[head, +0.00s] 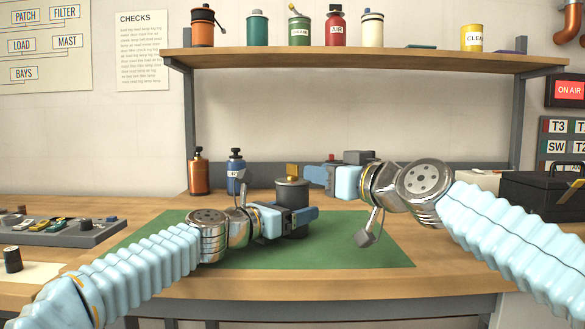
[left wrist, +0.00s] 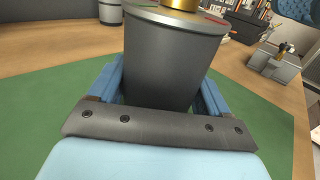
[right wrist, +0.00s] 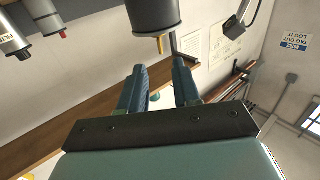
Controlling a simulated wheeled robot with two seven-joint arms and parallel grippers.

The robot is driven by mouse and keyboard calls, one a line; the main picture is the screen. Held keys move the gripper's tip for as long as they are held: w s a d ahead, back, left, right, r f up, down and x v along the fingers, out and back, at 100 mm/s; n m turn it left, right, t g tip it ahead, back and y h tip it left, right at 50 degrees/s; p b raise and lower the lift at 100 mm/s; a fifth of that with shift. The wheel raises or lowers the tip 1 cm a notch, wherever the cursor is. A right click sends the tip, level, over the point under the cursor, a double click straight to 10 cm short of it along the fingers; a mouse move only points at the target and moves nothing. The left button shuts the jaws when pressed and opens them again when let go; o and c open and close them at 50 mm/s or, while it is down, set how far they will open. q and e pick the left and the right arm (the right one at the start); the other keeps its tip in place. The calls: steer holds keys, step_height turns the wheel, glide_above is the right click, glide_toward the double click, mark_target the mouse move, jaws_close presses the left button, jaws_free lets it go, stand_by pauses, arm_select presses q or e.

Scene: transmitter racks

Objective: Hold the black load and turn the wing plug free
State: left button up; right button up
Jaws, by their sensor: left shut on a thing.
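The black load (head: 292,190) is a dark upright cylinder on the green mat, and it fills the middle of the left wrist view (left wrist: 172,60). The brass wing plug (head: 292,170) stands on its top; its base shows at the top edge of the left wrist view (left wrist: 180,4). My left gripper (head: 303,212) is shut on the load, one finger on each side. My right gripper (head: 308,173) is level with the plug, to its right. In the right wrist view, upside down, its fingers (right wrist: 158,82) are apart and empty, with the plug (right wrist: 160,45) just beyond the tips.
Orange (head: 198,172) and blue (head: 236,175) bottles stand behind the green mat (head: 340,250). A shelf (head: 370,60) with several containers runs above. A grey tray of small parts (head: 60,232) lies at left, a black case (head: 540,195) at right. The mat's front is clear.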

mark_target(298, 168)
steer(key=x, duration=1)
steer(key=shift+s, duration=0.1)
jaws_close()
